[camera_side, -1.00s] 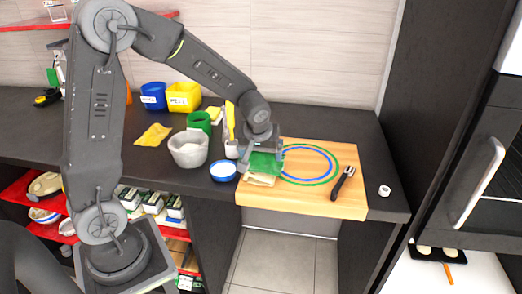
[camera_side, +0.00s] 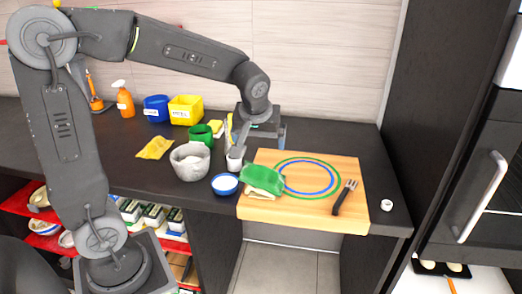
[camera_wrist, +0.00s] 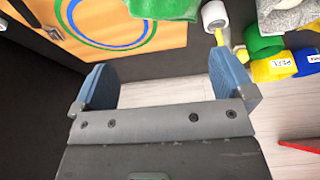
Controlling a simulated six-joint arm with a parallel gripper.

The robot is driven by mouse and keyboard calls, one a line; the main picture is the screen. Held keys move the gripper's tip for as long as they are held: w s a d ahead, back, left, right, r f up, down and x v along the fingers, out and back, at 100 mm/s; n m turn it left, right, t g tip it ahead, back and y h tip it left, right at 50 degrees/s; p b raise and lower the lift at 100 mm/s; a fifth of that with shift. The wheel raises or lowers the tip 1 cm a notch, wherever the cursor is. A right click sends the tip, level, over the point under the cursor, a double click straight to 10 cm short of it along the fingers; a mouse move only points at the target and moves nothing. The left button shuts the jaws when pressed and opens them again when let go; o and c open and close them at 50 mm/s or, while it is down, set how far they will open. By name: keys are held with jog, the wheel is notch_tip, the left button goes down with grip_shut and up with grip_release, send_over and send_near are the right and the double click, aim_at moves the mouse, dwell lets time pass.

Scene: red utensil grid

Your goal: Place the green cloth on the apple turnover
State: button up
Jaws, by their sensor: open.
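The green cloth (camera_side: 262,177) lies on the left part of the wooden board, draped over a beige item that looks like the apple turnover (camera_side: 259,194). Only the turnover's front edge shows below the cloth. In the wrist view part of the green cloth (camera_wrist: 165,9) shows at the top edge. My gripper (camera_side: 262,148) is behind and above the cloth, apart from it. In the wrist view its two blue fingers (camera_wrist: 163,82) are wide apart with nothing between them.
The wooden board (camera_side: 300,212) has blue and green rings and a dark-handled fork (camera_side: 346,197). Left of it stand a blue-white bowl (camera_side: 225,184), a grey pot (camera_side: 190,163) and a green cup (camera_side: 201,134). A yellow cloth (camera_side: 155,148) lies farther left. The counter's right side is mostly clear.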

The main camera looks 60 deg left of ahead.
jog(key=s+d+r+m+t+h, duration=0.1)
jog(key=s+d+m, duration=0.3)
jog(key=s, duration=0.4)
jog(key=s+d+r+m+t+h, duration=0.1)
jog(key=s+d+m, duration=0.3)
jog(key=s, duration=0.5)
jog(key=shift+r+m+h, duration=0.4)
jog(key=shift+m+h, duration=0.1)
jog(key=shift+h, duration=0.1)
